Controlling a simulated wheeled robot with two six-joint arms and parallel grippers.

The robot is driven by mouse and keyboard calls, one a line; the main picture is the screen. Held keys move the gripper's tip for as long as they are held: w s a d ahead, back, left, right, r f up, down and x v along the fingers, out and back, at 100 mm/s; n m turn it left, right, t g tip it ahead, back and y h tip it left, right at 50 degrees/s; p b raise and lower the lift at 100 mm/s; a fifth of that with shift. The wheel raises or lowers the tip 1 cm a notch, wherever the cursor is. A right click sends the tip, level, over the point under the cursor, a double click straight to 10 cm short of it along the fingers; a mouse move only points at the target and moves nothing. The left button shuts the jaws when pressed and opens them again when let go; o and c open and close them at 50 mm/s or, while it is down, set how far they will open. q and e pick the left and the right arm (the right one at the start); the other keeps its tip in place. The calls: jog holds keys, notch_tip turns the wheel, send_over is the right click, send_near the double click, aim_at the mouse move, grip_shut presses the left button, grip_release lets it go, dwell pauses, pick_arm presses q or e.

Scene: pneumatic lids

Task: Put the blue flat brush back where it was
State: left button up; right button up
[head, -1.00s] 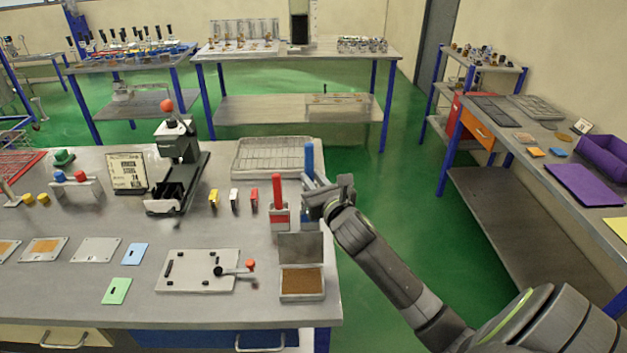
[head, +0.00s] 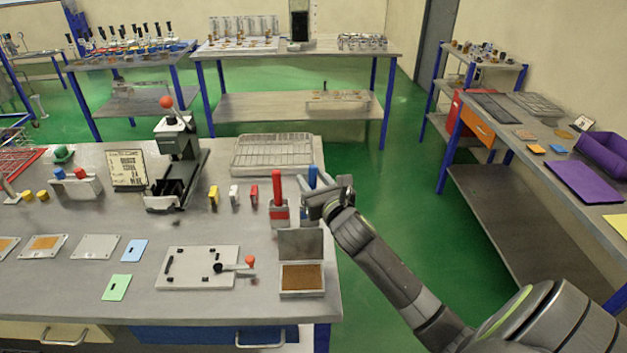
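The blue flat brush (head: 312,177) stands upright near the right edge of the front bench; only its blue handle top shows above my gripper. My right gripper (head: 316,198) is around the brush below that top and seems shut on it. The red-handled brush (head: 277,187) stands upright in a grey-and-red holder (head: 280,214) just left of the gripper. Another grey holder part (head: 309,217) shows under the gripper, below the blue brush. The gripper hides the brush's lower end, so I cannot tell whether it rests in that holder. My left gripper is not in view.
An open box with a brown pad (head: 302,279) stands just in front of the holders. A wire rack (head: 272,153) lies behind them. Yellow, white and red small blocks (head: 234,194) stand to the left. Green floor lies right of the bench.

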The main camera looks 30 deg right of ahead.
jog(key=shift+r, duration=0.5)
jog(key=shift+s, duration=0.3)
jog(key=s+a+b, duration=0.1)
jog(key=s+a, duration=0.1)
jog(key=s, duration=0.9)
jog(key=shift+s+r+b, duration=0.15)
jog(key=shift+b, duration=0.25)
